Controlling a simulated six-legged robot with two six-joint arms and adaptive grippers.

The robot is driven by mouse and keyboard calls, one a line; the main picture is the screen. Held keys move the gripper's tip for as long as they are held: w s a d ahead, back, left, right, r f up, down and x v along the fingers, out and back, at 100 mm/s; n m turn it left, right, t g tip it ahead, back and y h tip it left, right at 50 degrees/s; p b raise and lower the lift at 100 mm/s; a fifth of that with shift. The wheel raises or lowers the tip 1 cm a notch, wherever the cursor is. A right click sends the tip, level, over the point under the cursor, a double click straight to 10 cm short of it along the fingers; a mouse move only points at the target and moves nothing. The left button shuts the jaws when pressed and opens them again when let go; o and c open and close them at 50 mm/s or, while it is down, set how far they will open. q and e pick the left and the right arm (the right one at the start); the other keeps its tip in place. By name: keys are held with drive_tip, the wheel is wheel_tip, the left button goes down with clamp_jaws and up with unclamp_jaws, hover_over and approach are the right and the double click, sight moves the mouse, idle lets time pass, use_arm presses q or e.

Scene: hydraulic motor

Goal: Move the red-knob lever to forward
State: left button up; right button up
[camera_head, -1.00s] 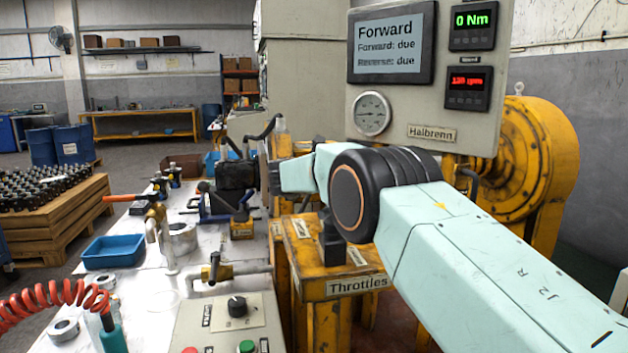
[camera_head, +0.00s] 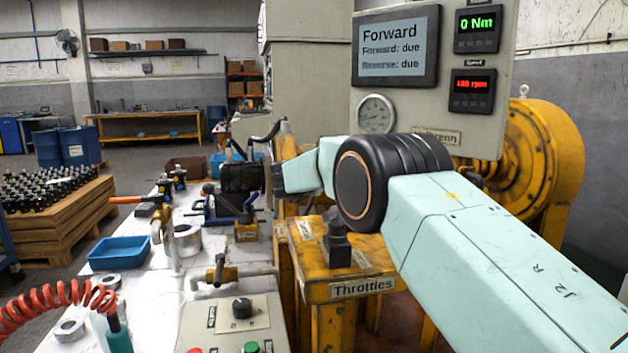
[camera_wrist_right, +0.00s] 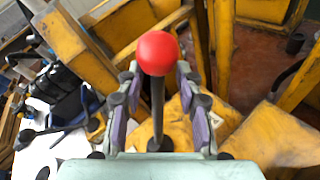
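The red knob (camera_wrist_right: 157,53) tops a dark lever (camera_wrist_right: 157,105) in the right wrist view. My right gripper (camera_wrist_right: 158,82) has its fingers on either side of the lever, just below the knob, with gaps between the finger pads and the rod. In the head view my right arm reaches in from the right and hides the knob and lever; the gripper is not clearly seen there. The display (camera_head: 396,46) reads Forward, with "Forward: due" and "Reverse: due". My left gripper is not in view.
A yellow stand labelled Throttles (camera_head: 363,287) is below my right arm, with a dark lever on it. The workbench to its left holds a blue tray (camera_head: 119,252), valves and a control box (camera_head: 232,320). A gauge panel (camera_head: 475,125) stands behind my arm.

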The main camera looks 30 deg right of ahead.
drive_tip(key=v, duration=1)
drive_tip(key=shift+s+a, duration=0.3)
